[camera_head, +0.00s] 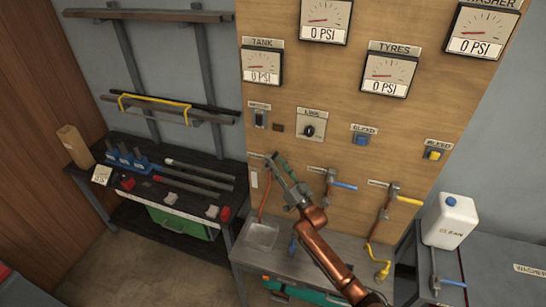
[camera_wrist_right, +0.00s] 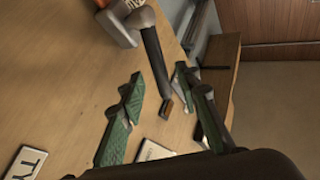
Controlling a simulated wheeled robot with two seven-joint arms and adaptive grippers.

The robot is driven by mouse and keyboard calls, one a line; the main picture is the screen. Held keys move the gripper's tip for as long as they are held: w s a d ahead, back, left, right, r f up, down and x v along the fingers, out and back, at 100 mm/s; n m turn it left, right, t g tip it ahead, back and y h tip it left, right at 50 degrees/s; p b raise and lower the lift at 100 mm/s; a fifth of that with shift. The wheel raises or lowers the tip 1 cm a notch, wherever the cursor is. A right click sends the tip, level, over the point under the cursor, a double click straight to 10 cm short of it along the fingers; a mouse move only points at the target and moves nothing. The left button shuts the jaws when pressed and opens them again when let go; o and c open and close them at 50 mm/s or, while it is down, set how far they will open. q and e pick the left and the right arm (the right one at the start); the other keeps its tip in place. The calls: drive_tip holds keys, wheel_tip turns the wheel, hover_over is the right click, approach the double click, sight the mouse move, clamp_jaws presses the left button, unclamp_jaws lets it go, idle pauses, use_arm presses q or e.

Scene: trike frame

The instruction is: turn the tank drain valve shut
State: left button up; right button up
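My right gripper (camera_head: 278,160) is at the wooden panel in the head view, in front of the leftmost valve, above a red-orange hose (camera_head: 264,198). It hides most of that valve, taken to be the tank drain valve. In the right wrist view, a dark lever (camera_wrist_right: 154,58) with a coppery tip hangs from a grey metal fitting (camera_wrist_right: 118,26). The green-padded fingers of my right gripper (camera_wrist_right: 158,84) stand apart on either side of the lever's lower part. Whether either finger touches it, I cannot tell. My left gripper is not in view.
A blue-handled valve (camera_head: 333,183) and a yellow-handled valve (camera_head: 391,198) are on the panel to the right. The tank gauge (camera_head: 262,66) above reads 0 PSI. A grey bench (camera_head: 262,262) lies below. A white jug (camera_head: 450,225) stands at the right.

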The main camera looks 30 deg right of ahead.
sight(273, 158)
drive_tip(key=shift+p+x, duration=0.35)
drive_tip(key=shift+x, duration=1.45)
drive_tip(key=shift+c, duration=0.7)
clamp_jaws()
